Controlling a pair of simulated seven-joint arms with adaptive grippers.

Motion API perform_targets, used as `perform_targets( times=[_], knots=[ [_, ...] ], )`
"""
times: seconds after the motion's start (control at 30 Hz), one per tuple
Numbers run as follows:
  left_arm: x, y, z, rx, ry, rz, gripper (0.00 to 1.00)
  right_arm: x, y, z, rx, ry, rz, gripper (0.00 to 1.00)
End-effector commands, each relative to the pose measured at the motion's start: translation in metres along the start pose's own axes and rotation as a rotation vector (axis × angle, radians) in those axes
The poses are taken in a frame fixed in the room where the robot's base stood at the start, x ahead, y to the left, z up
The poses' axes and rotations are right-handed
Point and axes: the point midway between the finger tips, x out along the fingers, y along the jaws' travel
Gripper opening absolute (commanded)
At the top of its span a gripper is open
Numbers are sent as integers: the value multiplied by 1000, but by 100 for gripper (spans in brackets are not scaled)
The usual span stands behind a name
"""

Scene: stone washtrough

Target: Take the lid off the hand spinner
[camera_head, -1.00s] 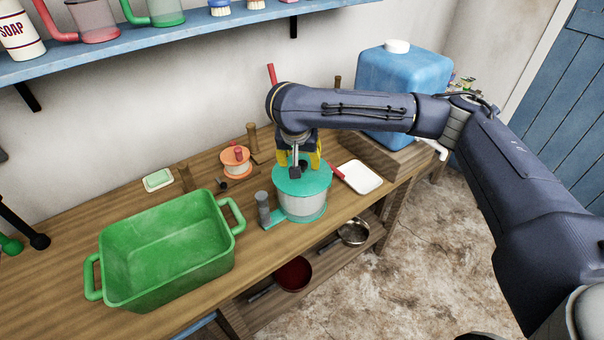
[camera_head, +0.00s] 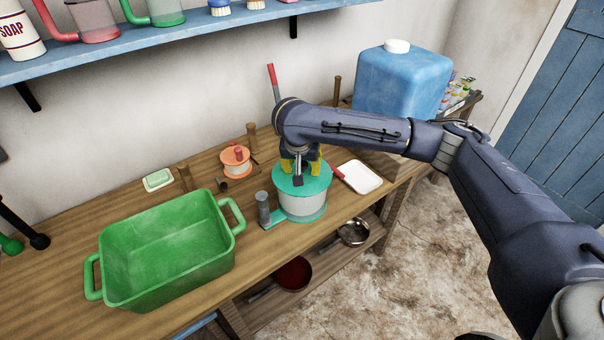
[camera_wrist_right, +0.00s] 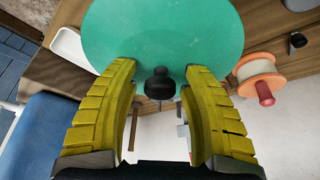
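The hand spinner (camera_head: 303,206) stands on the wooden bench, a clear-sided drum with a teal base and a grey post at its left. Its teal lid (camera_head: 314,184) is on top; it also fills the upper middle of the right wrist view (camera_wrist_right: 160,35). A black knob (camera_wrist_right: 160,84) shows between the fingers of my right gripper (camera_wrist_right: 158,92). The yellow fingers are open, with gaps on both sides of the knob. In the head view my right gripper (camera_head: 299,168) is low over the lid. My left gripper is not in view.
A green tub (camera_head: 165,250) stands left of the spinner. A white tray (camera_head: 361,177) lies close at its right, and an orange-and-white spool (camera_head: 236,160) is behind. A blue water container (camera_head: 403,85) stands at the back right. A blue shelf (camera_head: 180,38) runs along the wall above.

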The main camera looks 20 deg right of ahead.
Motion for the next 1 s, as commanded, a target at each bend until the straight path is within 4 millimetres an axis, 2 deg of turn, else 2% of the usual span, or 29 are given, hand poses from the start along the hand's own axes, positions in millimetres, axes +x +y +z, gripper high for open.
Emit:
perform_targets(
  times=[0.03, 0.3, 0.4, 1.0],
  knots=[
    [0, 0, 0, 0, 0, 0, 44, 0, 0, 0, 0, 0, 0, 40],
    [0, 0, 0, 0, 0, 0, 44, 0, 0, 0, 0, 0, 0, 8],
    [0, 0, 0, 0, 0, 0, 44, 0, 0, 0, 0, 0, 0, 0],
    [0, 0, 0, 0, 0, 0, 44, -3, 0, -1, 0, 1, 0, 0]
  ],
)
